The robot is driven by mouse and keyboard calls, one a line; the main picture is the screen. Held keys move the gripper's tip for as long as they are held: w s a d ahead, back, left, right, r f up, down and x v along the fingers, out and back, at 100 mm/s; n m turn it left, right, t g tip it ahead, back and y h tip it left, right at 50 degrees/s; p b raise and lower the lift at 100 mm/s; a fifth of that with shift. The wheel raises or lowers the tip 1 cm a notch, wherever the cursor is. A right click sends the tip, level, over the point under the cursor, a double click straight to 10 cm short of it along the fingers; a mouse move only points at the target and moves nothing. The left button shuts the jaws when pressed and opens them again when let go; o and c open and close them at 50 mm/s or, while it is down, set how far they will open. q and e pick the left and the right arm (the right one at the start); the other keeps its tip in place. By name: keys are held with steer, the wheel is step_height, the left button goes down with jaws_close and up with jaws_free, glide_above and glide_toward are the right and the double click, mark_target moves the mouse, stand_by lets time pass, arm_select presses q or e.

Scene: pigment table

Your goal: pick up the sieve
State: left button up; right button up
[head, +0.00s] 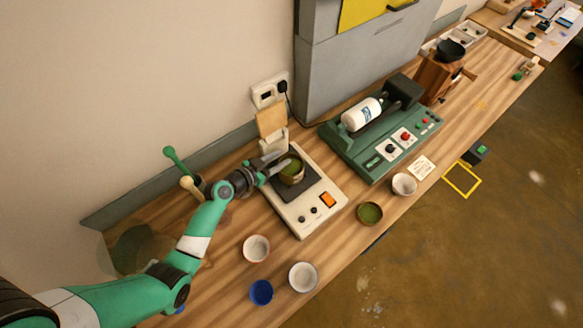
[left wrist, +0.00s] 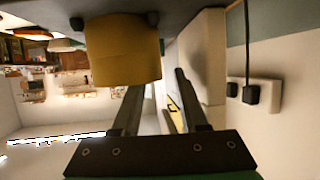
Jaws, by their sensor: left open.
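The sieve (head: 291,172) is a round brass-coloured cup with green powder in it. It sits on the dark plate of a white device (head: 311,212). In the left wrist view the sieve (left wrist: 122,52) is a yellowish cylinder ahead of the fingers, offset toward the left finger. My left gripper (head: 278,165) is open at the sieve's left and back side, with nothing seen held between its fingers. Its two fingers also show in the left wrist view (left wrist: 158,82). Whether a finger touches the sieve I cannot tell. My right gripper is not in view.
A tan panel on a white stand (head: 271,120) rises close behind the gripper. Green and tan handled tools (head: 180,168) stand left of it. A green machine (head: 372,145) is to the right. Several small bowls (head: 303,277) lie along the front, including a green-filled one (head: 369,214).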

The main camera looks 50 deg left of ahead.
arm_select(q)
steer(key=shift+w+f, duration=0.1)
steer(key=shift+w, duration=0.15)
jaws_close()
stand_by(0.4)
steer(key=shift+r, duration=0.45)
step_height(320, 180, up, 3)
steer(key=shift+f+p, duration=0.2)
steer(key=shift+p, duration=0.3)
steer(key=s+d+r+p, duration=0.1)
steer(key=r, duration=0.1)
steer(key=d+r+p, duration=0.1)
steer(key=s+d+r, duration=0.1)
steer(key=d+r, duration=0.1)
steer(key=shift+s+r+p, duration=0.35)
steer(key=shift+p, duration=0.05)
steer(key=s+d+r+p, duration=0.1)
steer(key=s+d+r, duration=0.3)
steer(key=d, duration=0.3)
steer(key=shift+s+d, duration=0.3)
steer(key=shift+s, duration=0.4)
